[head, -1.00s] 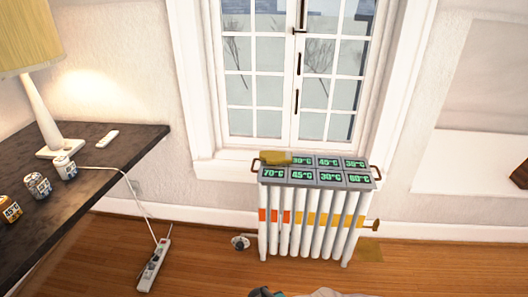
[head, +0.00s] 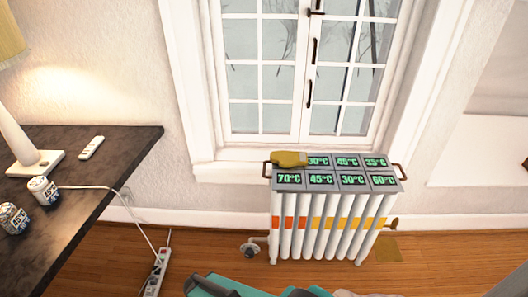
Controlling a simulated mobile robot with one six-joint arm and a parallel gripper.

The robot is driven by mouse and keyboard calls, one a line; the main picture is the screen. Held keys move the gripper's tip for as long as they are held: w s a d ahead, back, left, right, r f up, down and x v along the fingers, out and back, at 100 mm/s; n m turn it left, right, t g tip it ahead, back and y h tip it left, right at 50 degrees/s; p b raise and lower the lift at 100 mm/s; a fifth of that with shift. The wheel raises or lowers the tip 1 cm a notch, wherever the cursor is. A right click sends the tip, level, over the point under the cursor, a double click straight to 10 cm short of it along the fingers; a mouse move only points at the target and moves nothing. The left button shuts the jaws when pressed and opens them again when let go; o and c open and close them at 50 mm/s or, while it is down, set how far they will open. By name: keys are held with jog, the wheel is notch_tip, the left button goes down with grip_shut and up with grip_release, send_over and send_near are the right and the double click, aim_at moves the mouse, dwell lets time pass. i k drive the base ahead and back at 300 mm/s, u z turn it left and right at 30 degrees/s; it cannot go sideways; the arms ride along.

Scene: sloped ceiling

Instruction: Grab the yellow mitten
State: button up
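The yellow mitten (head: 289,159) lies flat on the back left corner of the tray (head: 272,187) on top of the white radiator (head: 300,240), below the window. It covers the back left panel of the tray; the other panels show green temperature readings. My gripper cannot be made out. Only teal and dark parts, which look like my own arm, show at the bottom edge, well below and in front of the radiator.
A dark table (head: 95,190) stands on the left with a lamp (head: 22,150), a white remote (head: 91,147) and labelled jars (head: 43,190). A white power strip (head: 157,272) and its cord lie on the floor between table and radiator. Floor right of the radiator is mostly clear.

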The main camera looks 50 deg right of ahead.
aim_at(285, 160)
jog(key=u, duration=0.3)
jog(key=i, duration=0.9)
jog(key=u, duration=0.25)
